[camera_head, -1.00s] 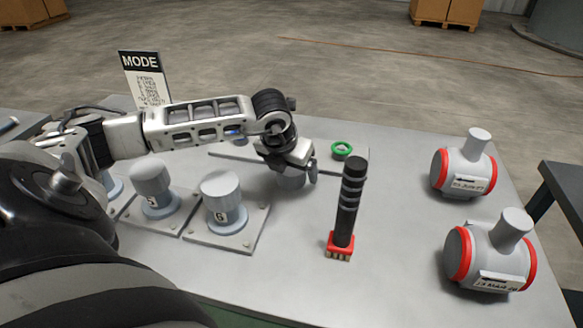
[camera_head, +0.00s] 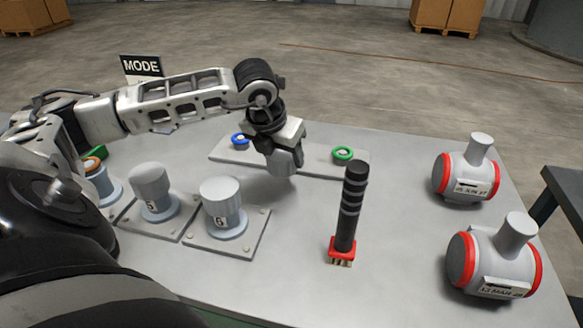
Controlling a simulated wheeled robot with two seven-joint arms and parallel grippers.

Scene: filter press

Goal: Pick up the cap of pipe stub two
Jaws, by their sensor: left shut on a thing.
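My left gripper (camera_head: 288,156) is above the middle of the table, shut on a grey cylindrical cap (camera_head: 283,165). The gripper partly covers the cap, and no number shows on it. The cap appears held clear of the table. A stub marked 6 (camera_head: 222,222) and a stub marked 5 (camera_head: 154,205) stand on square plates to the left, each with a grey cap on top. Another stub (camera_head: 105,190) at the far left is partly hidden by my arm and shows an orange ring. No stub marked 2 can be made out. My right gripper is not in view.
A black ribbed rod with a red base (camera_head: 346,210) stands right of centre. Two grey canisters with red bands (camera_head: 465,175) (camera_head: 493,263) lie at right.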

